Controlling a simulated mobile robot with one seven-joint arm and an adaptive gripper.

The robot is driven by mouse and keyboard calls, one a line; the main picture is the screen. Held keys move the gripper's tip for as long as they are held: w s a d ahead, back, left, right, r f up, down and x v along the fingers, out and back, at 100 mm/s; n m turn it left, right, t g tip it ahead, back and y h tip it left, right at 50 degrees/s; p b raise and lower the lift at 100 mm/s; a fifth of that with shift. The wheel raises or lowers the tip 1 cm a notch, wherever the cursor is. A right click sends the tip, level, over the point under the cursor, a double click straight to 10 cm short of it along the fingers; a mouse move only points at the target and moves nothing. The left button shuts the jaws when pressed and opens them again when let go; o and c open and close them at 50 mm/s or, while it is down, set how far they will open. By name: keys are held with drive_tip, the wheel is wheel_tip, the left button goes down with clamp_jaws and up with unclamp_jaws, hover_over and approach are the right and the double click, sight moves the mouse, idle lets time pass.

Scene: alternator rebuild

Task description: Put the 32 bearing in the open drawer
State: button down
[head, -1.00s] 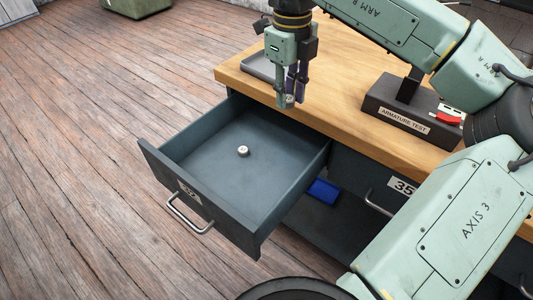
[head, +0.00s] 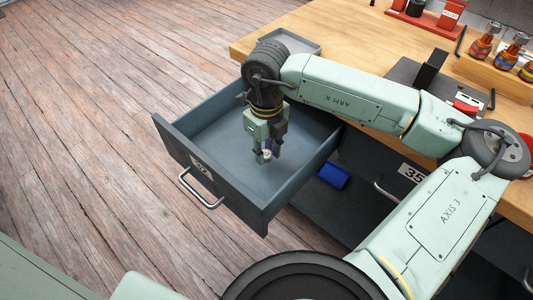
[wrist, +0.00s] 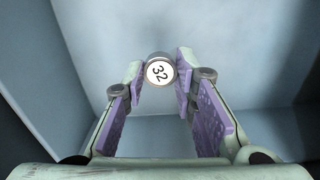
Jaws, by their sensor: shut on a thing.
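My gripper (head: 268,154) is over the open drawer (head: 216,146). It is shut on the 32 bearing (wrist: 159,71), a small round piece with a white face marked "32". In the wrist view the bearing sits between the two purple-padded fingertips, with the drawer's grey-blue floor behind it. In the head view the bearing (head: 267,155) is a small pale spot at the fingertips. It appears held above the drawer floor; the exact gap is hard to tell. The small round piece seen earlier on the drawer floor is not visible now.
The drawer's walls and front with its handle (head: 201,191) surround the gripper. A blue box (head: 333,176) lies below, right of the drawer. The wooden bench top (head: 345,48) holds a grey tray (head: 290,42), a dark armature stand (head: 430,70) and several bottles.

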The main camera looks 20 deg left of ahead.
sight(266, 154)
wheel_tip(266, 154, down, 3)
drive_tip(key=shift+f+p, duration=0.1)
drive_tip(key=shift+p, duration=0.2)
drive_tip(key=shift+f+b, duration=0.2)
drive_tip(key=shift+b, duration=0.2)
drive_tip(key=c, duration=1.3)
unclamp_jaws()
drive_tip(key=shift+r, duration=0.1)
wheel_tip(266, 154, up, 12)
drive_tip(key=shift+r+b, duration=0.15)
drive_tip(key=shift+b, duration=0.35)
